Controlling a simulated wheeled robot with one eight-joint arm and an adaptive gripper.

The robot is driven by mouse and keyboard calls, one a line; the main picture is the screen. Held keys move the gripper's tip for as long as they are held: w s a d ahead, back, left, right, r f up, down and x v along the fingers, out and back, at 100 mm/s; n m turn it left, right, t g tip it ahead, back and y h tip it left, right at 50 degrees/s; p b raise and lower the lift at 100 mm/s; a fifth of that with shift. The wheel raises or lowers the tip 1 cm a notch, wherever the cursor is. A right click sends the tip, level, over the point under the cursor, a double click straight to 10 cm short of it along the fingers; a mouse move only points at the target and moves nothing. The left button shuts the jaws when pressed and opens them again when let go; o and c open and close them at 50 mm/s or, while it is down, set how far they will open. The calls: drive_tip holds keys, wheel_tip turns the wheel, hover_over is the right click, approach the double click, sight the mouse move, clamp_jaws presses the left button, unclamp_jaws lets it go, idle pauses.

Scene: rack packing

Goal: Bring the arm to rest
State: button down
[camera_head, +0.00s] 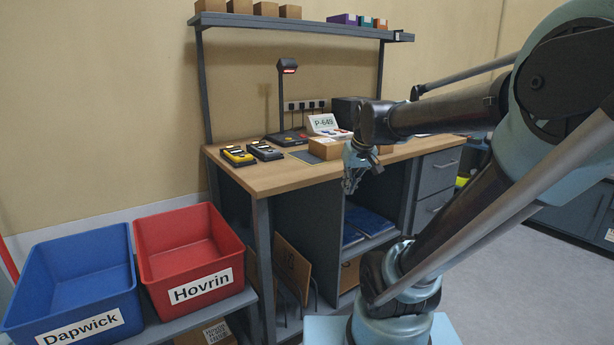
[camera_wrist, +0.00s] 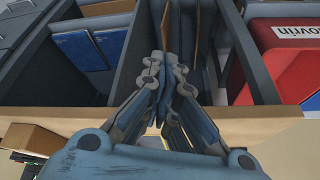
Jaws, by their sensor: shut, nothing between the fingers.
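My gripper (camera_head: 351,178) hangs at the end of my arm just in front of the wooden desk's (camera_head: 262,182) front edge, near its middle. In the wrist view my gripper (camera_wrist: 181,88) is shut with nothing held, its fingers close together and pointing down past the desk edge (camera_wrist: 240,112). Upright boards in a slot lie beyond the fingertips there. Whether the fingers touch anything is hard to tell, but they look apart from the desk. My arm reaches in from the right.
A blue crate labelled Dapwick (camera_head: 125,262) and a red crate labelled Hovrin (camera_head: 237,250) stand at lower left. On the desk are a lamp (camera_head: 287,66), two handheld devices (camera_head: 237,157) and a brown box (camera_head: 325,150). A shelf (camera_head: 300,27) holds boxes above. Floor at right is clear.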

drive_tip(key=s+d+f+m+g+h, duration=0.1)
drive_tip(key=s+d+f, duration=0.2)
drive_tip(key=s+f, duration=0.3)
drive_tip(key=s+d+f+m+g, duration=0.1)
drive_tip(key=s+d+f, duration=0.2)
drive_tip(key=s+f, duration=0.4)
drive_tip(key=s, duration=0.3)
drive_tip(key=shift+s+f+m+h, duration=0.2)
drive_tip(key=shift+s+m+h, duration=0.05)
drive_tip(key=shift+m+h, duration=0.15)
